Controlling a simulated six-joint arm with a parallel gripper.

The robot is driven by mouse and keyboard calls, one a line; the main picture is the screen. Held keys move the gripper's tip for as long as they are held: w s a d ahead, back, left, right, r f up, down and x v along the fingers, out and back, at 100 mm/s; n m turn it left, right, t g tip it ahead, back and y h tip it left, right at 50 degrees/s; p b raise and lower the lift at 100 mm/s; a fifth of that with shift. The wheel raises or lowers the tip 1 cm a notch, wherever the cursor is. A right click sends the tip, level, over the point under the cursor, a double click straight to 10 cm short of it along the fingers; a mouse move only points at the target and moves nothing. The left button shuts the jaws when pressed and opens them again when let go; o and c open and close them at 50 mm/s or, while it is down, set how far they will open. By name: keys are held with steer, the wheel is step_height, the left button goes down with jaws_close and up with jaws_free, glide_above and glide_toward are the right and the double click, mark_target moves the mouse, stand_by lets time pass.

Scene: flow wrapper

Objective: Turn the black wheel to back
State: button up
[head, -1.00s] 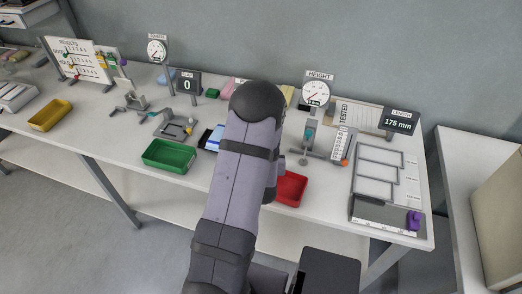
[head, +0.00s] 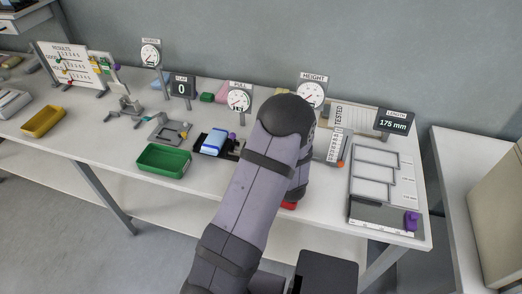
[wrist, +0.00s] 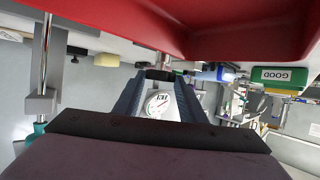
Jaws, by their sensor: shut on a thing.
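In the wrist view, which looks upside down, the two fingers of my gripper (wrist: 158,82) reach away from the camera. A small dark part, which looks like the black wheel (wrist: 158,74), lies between the fingertips, and my gripper is shut on it. Its shape and turn angle are too small to tell.
A red tray (wrist: 190,22) is close to my gripper in the wrist view, mostly hidden by my arm in the head view. A green tray (head: 164,161) lies to the left. The HEIGHT gauge (head: 312,92) stands behind my arm, and a frame with a purple block (head: 411,220) lies right.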

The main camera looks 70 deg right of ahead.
steer(key=o, duration=1.1)
steer(key=shift+c, duration=0.2)
steer(key=b+v, duration=0.1)
steer(key=v, duration=0.6)
steer(key=shift+b, duration=0.35)
steer(key=shift+a, duration=0.1)
